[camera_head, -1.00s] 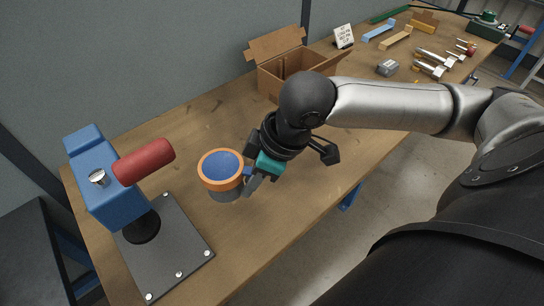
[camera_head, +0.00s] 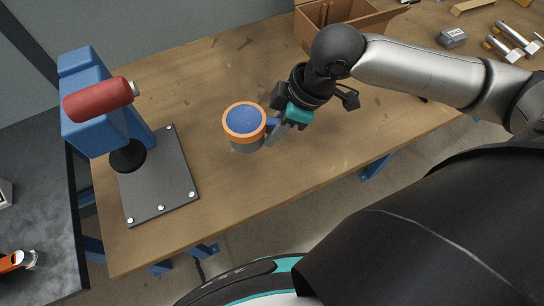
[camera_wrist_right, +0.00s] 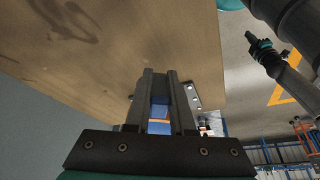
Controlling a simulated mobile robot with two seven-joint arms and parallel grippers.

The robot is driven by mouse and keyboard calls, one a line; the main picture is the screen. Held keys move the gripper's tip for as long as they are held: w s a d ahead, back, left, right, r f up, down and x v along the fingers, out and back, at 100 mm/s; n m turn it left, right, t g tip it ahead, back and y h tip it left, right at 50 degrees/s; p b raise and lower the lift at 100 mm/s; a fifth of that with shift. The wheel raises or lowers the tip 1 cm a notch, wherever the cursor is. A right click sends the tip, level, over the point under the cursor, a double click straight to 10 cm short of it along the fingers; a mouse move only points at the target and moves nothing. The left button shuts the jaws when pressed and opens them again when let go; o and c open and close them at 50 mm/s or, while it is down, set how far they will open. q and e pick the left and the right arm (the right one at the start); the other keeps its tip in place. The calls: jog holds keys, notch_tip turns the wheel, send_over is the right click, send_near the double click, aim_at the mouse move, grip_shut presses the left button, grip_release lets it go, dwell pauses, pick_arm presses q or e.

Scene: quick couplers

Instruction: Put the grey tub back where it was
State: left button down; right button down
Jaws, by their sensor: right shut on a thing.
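The grey tub (camera_head: 245,146) has a broad orange rim, a blue top and a blue tab on its right side. In the head view it is upright over the wooden bench, right of the press; I cannot tell whether it touches the wood. My right gripper (camera_head: 272,131) is shut on the tub's blue tab, reaching in from the right. In the right wrist view, blue and orange parts of the tub (camera_wrist_right: 159,127) show between the fingers. My left gripper (camera_wrist_right: 262,46) seems to be the dark one at upper right there; its jaws are unclear. The head view does not show it.
A blue press (camera_head: 92,122) with a red handle stands on a bolted dark plate (camera_head: 160,190), left of the tub. A dark side bench (camera_head: 40,225) is at left. Bare wood lies around the tub.

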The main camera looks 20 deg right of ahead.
aim_at(267, 164)
notch_tip(267, 164, down, 11)
jog(key=shift+r+b, duration=0.1)
jog(key=shift+b, duration=1)
jog(key=c, duration=0.8)
grip_release()
jog(key=shift+f, duration=0.2)
jog(key=shift+o, duration=0.2)
jog(key=shift+r, duration=0.1)
jog(key=p+v, duration=0.2)
jog(key=v, duration=1)
jog(key=shift+p, duration=0.35)
jog(key=shift+s+d, duration=0.1)
